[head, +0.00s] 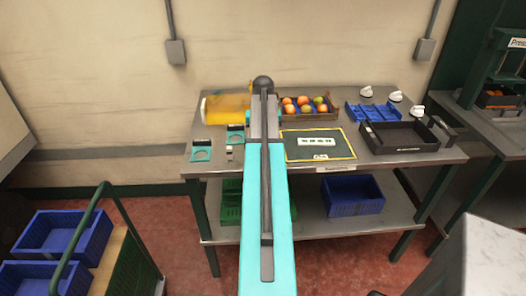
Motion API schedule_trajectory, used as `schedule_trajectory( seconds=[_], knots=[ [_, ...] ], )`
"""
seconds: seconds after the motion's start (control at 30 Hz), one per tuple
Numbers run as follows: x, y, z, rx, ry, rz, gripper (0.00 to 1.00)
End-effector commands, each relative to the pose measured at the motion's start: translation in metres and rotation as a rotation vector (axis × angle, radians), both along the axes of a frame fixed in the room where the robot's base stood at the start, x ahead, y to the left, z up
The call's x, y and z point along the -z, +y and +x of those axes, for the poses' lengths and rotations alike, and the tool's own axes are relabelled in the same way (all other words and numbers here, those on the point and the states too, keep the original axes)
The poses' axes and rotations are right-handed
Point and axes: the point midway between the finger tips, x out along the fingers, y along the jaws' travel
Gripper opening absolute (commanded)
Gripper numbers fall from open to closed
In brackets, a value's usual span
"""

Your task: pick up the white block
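A small whitish block-like thing (229,152) stands on the steel table (300,169), just left of my arm and beside the teal rings. It is too small to make out clearly, and I cannot be sure that it is the white block. My teal and grey arm reaches up the middle of the view across the table. I cannot make out my gripper or its fingers.
Teal rings (201,154) and a yellow-orange container (228,108) are left of my arm. Right are a crate of fruit (306,117), a dark yellow-edged mat (336,153), blue trays (369,111) and a black tray (401,150). A cart (112,262) stands lower left.

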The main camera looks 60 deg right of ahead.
Motion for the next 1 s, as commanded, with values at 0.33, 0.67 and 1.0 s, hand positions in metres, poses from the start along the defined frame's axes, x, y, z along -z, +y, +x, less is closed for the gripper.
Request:
schedule_trajectory(
  seconds=[0.33, 0.67, 1.0],
  knots=[
    [-0.0003, -0.0003, -0.0004, 0.001, 0.0, 0.0, 0.45],
    [-0.0002, -0.0005, -0.0007, 0.001, 0.0, 0.0, 0.05],
    [-0.0013, -0.0007, -0.0008, 0.001, 0.0, 0.0, 0.01]
  ],
)
